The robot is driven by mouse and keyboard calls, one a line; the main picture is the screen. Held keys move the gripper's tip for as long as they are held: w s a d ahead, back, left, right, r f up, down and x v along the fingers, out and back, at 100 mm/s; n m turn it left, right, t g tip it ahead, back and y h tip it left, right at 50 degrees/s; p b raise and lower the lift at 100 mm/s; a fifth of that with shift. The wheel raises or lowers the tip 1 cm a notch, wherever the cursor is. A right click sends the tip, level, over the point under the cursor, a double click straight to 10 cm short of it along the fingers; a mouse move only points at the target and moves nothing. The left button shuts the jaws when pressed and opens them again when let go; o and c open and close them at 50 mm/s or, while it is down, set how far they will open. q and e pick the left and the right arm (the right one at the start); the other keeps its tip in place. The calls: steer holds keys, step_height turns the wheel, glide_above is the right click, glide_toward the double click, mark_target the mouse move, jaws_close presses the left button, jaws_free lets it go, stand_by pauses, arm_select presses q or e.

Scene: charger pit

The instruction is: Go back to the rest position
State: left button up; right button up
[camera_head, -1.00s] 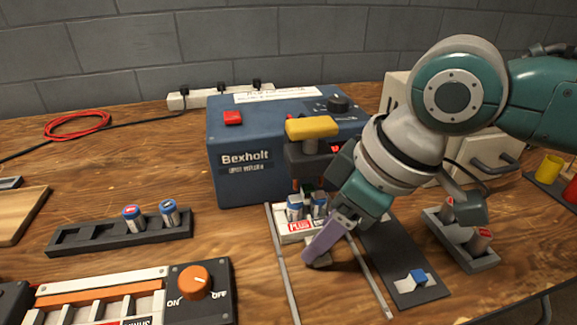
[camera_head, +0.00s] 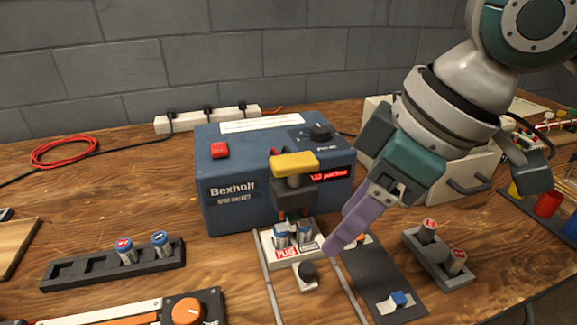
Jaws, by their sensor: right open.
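My right gripper (camera_head: 352,220) comes in from the upper right. Its purple fingers point down and left, open and empty, in front of the blue Bexholt machine (camera_head: 235,205). The fingers hang near the right side of the white PLUS-marked carriage (camera_head: 275,252), which holds two blue-topped batteries (camera_head: 292,236) under the machine's yellow-handled head (camera_head: 294,165). My left gripper is not in view.
A dark rack (camera_head: 85,270) with two batteries stands at left. A grey holder (camera_head: 430,262) with two batteries stands at right. An orange-knobbed box (camera_head: 187,310) is at the front left. A power strip (camera_head: 207,119) and red cable (camera_head: 65,151) lie at the back.

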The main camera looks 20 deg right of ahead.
steer(key=s+a+r+m+t+y+p, duration=0.1)
steer(key=s+a+r+p, duration=0.3)
steer(key=p, duration=0.3)
steer(key=s+a+r+m+p, duration=0.1)
steer(key=s+a+r+p, duration=0.1)
steer(key=s+r+p, duration=0.3)
steer(key=s+d+r+m+h+p, duration=0.4)
steer(key=s+d+r+m+p, duration=0.2)
steer(key=s+d+r+p, duration=0.4)
step_height(320, 180, up, 35)
steer(key=w+p, duration=0.1)
steer(key=p, duration=3.6)
steer(key=shift+w+d+f+n, duration=0.15)
steer(key=shift+w+d+n, duration=0.15)
steer(key=shift+d, duration=0.1)
